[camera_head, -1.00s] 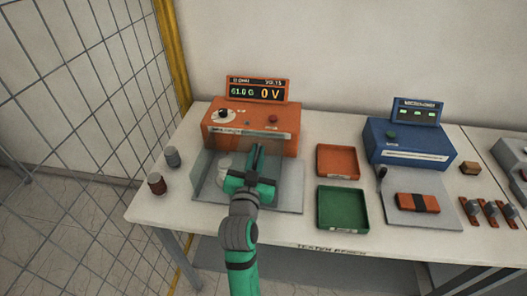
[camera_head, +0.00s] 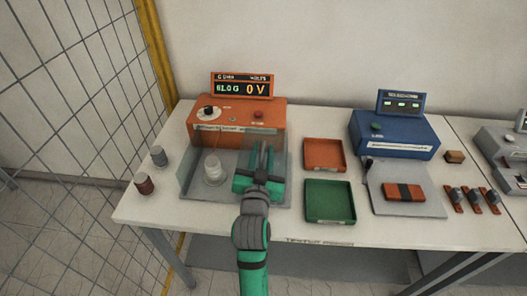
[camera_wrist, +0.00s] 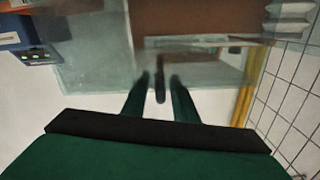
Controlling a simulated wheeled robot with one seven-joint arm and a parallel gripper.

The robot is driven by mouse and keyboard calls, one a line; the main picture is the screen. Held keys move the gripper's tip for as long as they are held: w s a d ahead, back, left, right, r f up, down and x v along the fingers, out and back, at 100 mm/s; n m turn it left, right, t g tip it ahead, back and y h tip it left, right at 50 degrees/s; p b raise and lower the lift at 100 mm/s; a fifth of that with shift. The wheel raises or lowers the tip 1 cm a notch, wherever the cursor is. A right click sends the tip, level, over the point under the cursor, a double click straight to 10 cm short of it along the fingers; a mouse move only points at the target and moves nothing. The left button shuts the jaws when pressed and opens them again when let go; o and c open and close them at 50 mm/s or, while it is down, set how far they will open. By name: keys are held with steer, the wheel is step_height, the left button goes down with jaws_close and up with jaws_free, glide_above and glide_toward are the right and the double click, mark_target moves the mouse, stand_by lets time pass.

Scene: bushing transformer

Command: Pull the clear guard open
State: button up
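The clear guard (camera_head: 243,143) stands on a grey base plate in front of the orange tester (camera_head: 195,125). It is see-through, so its edges are hard to trace. A pale bushing (camera_head: 212,168) stands on the plate left of my gripper. My gripper (camera_head: 265,148) is over the right part of the plate, at the guard. In the wrist view my two fingers (camera_wrist: 159,78) are apart, with a dark upright handle (camera_wrist: 160,92) between them. Gaps show on both sides of the handle. I cannot tell whether either finger touches it.
An orange tray (camera_head: 323,153) and a green tray (camera_head: 330,200) sit close to the right. A blue tester (camera_head: 392,135) stands beyond them. Two small cylinders (camera_head: 158,156) are at the left edge of the bench. A wire fence (camera_head: 75,120) borders the left side.

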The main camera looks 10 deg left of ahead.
stand_by(0.3)
steer(key=s, duration=1)
steer(key=shift+s, duration=0.4)
